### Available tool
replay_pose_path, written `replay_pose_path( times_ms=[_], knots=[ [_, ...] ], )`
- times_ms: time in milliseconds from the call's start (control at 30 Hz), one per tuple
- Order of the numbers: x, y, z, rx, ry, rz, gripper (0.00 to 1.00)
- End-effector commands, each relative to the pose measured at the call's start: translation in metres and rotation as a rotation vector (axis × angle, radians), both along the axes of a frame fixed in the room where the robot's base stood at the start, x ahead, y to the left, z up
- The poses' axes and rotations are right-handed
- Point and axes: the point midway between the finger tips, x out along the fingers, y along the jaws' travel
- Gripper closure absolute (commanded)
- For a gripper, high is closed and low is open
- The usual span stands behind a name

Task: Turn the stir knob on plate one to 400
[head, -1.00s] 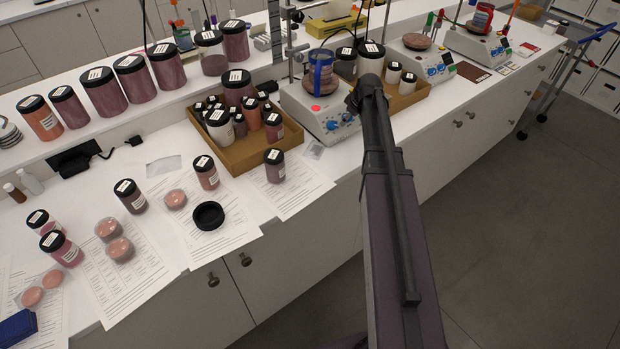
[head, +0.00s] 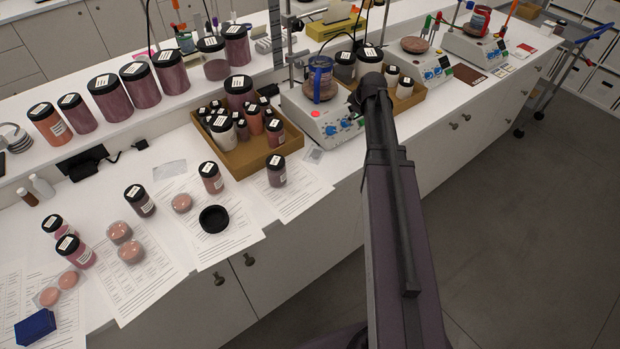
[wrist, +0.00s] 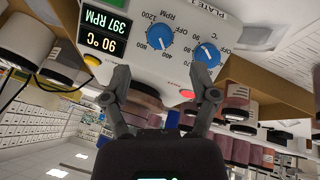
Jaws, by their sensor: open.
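Plate one (head: 318,118) is a white hot plate with a red light and two blue knobs on its front. A blue-handled vessel (head: 320,80) stands on it. In the wrist view, upside down, the stir knob (wrist: 160,37) is the blue one marked RPM, beside the display (wrist: 104,28), which reads 397 RPM and 90 °C. The temperature knob (wrist: 207,54) is to its right. My gripper (wrist: 161,80) is open and empty, its fingers spread in front of the panel and apart from the stir knob. In the head view my arm hides the plate's display.
A cardboard tray (head: 238,160) of jars stands left of plate one, another tray (head: 412,100) right of it. Two more hot plates (head: 424,64) (head: 474,42) stand farther right. Papers, jars and a black lid (head: 214,219) cover the front counter.

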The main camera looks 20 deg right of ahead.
Motion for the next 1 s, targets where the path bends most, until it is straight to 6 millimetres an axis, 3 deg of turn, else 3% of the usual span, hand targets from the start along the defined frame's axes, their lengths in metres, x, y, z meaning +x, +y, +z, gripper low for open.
replay_pose_path(
  times_ms=[200,733,1000],
  knots=[
    [-0.011,0.000,0.023,0.000,0.000,-0.001,0.24],
    [-0.031,-0.001,0.061,0.000,0.000,-0.001,0.24],
    [-0.043,0.026,0.042,0.038,0.044,-0.043,0.24]
  ],
)
